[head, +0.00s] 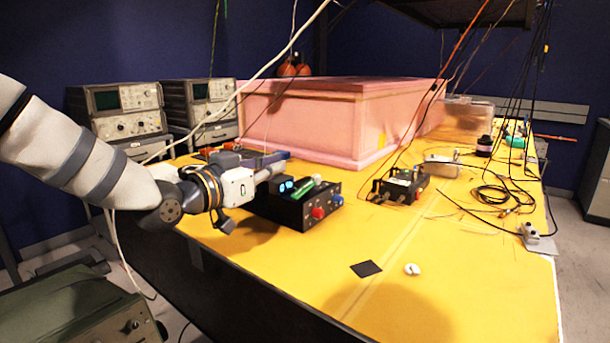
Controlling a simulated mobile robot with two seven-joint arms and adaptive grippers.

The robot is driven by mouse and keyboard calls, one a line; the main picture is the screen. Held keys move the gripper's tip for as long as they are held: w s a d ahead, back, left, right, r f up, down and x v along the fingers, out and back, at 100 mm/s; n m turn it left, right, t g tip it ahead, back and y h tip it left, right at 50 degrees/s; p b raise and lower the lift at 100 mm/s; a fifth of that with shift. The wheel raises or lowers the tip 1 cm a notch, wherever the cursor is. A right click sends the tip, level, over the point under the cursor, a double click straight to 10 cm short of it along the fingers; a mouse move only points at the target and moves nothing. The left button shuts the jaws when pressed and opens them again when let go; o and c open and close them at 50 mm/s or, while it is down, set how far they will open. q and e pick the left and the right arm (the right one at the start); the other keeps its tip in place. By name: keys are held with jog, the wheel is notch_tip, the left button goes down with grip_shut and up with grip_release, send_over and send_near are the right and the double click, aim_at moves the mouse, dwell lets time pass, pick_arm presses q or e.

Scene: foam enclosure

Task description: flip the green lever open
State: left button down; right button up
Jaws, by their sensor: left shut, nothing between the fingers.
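A black box (310,213) stands on the yellow tabletop, left of the middle in the head view. On its top is a green lever (301,190), beside a small blue lit display (287,186). A red knob and a blue knob sit on the box's front. My left gripper (275,170) reaches in from the left and is shut and empty. Its tip shows just behind and left of the green lever, and a gap seems to remain between them. The wrist hides the left end of the box. My right gripper is out of view.
A pink foam enclosure (310,122) stands behind the box. A second small black box (400,187) with wires is to the right. Hanging cables cross the right side. The front of the yellow table (460,285) is mostly clear, with a small black square (366,268).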

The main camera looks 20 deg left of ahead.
pick_arm(q)
jog(key=b, duration=0.1)
send_over(305, 189)
jog(key=shift+s+a+f, duration=0.1)
jog(key=shift+s+f, duration=0.15)
jog(key=shift+f, duration=0.35)
notch_tip(305, 189, down, 2)
jog(key=shift+w+f, duration=0.1)
jog(key=shift+f, duration=0.4)
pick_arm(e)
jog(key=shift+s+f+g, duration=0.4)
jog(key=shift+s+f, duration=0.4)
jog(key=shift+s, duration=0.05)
pick_arm(q)
jog(key=shift+w, duration=0.1)
